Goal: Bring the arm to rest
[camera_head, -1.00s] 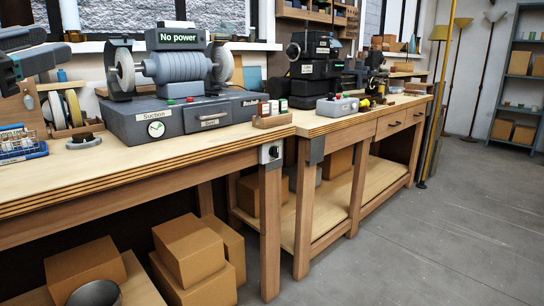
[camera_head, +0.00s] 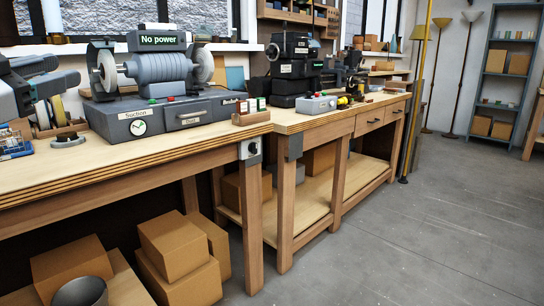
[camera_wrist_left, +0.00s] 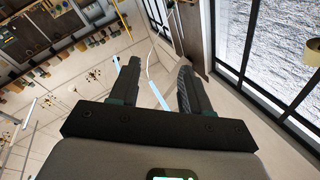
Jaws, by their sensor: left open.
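The arm's links are mostly cut off by the picture edge. My right gripper is not in view.
A grinder (camera_head: 160,68) with a "No power" sign stands on a grey base, close right of the gripper. A blue wire rack (camera_head: 14,143) sits below left. A second bench (camera_head: 340,121) holds dark machinery. Cardboard boxes (camera_head: 178,245) lie underneath. The floor at right is clear.

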